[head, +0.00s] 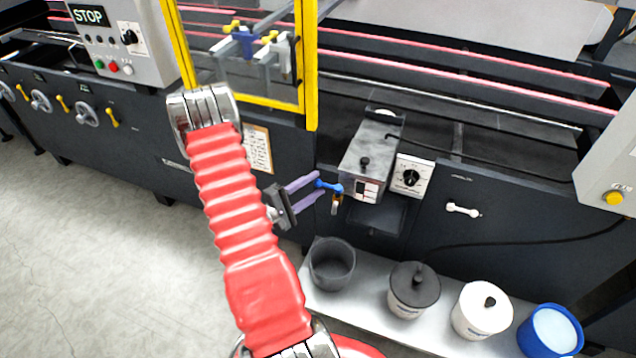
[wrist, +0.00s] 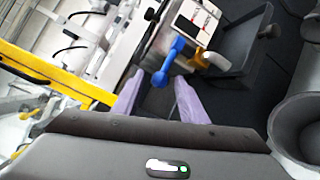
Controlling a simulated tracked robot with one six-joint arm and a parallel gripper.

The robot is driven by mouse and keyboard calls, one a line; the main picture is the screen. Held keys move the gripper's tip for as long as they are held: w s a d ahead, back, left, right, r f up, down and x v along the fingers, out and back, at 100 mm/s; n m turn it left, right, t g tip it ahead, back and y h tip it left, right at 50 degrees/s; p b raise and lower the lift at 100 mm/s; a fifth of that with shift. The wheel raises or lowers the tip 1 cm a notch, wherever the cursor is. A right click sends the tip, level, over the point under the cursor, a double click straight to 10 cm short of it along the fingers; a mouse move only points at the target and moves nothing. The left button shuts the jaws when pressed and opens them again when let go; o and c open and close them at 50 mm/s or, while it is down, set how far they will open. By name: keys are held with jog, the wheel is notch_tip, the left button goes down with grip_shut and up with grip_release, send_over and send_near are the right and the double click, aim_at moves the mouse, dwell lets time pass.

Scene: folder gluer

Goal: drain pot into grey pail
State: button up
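The grey metal glue pot (head: 368,150) is mounted on the front of the machine, with a black knob on its lid. A blue valve handle (head: 328,187) sits low at its left, above a brass-coloured spout (head: 336,206). In the wrist view the blue handle (wrist: 168,62) lies just beyond my fingertips. My gripper (head: 317,184) has two purple fingers, apart with nothing visible between them. I cannot tell whether they touch the handle. The open grey pail (head: 331,268) stands on the floor-level shelf, below and slightly left of the spout; its dark rim shows in the wrist view (wrist: 285,115).
The pale shelf (head: 372,318) also holds a dark lidded pot (head: 414,290), a white lidded pot (head: 482,309) and a blue tub (head: 550,331). A dial box (head: 411,176) is right of the glue pot. A yellow-framed guard (head: 311,70) stands left of it.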

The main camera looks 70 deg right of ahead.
jog(key=shift+x, duration=1.1)
jog(key=shift+c, duration=0.3)
grip_shut()
